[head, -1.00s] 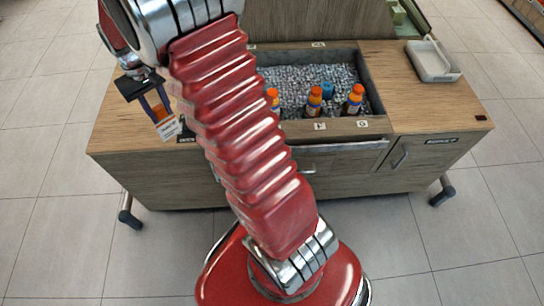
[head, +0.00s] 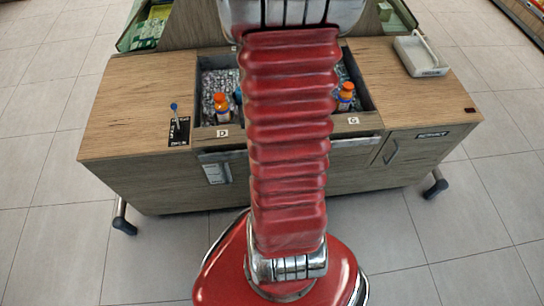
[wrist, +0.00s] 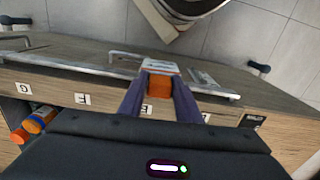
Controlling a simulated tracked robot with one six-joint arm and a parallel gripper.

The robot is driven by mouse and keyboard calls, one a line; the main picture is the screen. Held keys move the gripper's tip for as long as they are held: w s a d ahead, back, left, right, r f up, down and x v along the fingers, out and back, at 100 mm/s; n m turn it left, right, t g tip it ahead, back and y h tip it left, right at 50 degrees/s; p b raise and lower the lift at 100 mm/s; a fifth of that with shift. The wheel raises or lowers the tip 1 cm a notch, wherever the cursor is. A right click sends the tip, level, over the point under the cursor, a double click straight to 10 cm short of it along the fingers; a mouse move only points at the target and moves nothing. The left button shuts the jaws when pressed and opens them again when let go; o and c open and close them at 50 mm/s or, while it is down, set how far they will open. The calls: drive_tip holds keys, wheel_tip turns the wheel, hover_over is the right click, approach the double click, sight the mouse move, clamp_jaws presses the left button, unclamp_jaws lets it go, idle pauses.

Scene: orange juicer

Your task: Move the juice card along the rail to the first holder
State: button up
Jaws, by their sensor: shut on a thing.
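The juice card (wrist: 160,66) shows in the wrist view as a small white edge with an orange part between the fingertips. My gripper (wrist: 159,84) is shut on it. The card is at the silver rail (wrist: 75,68) along the cabinet front; I cannot tell whether it touches the rail. A pale, flat holder (wrist: 205,79) is on the rail just to the right of the card in the wrist view. In the head view this holder (head: 215,172) hangs at the left end of the rail. There my arm hides my gripper and the card.
Orange-capped bottles (head: 221,106) stand in the ice bin (head: 208,133) behind the lettered edge. A blue-topped stick (head: 174,112) stands on the left worktop by a black label. A white tray (head: 420,55) lies at the right. Floor in front is clear.

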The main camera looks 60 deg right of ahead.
drive_tip(key=shift+m, duration=0.3)
drive_tip(key=s+f, duration=0.1)
drive_tip(key=s+a, duration=0.1)
drive_tip(key=s, duration=0.1)
drive_tip(key=s+a+f, duration=0.1)
drive_tip(key=shift+s+f, duration=0.2)
drive_tip(key=shift+f, duration=0.15)
drive_tip(key=shift+w+d, duration=1.6)
drive_tip(key=shift+d, duration=0.2)
drive_tip(key=shift+w+d, duration=1.45)
drive_tip(key=shift+d, duration=0.2)
drive_tip(key=shift+f, duration=2.7)
drive_tip(key=o, duration=1.1)
drive_tip(key=shift+r, duration=0.1)
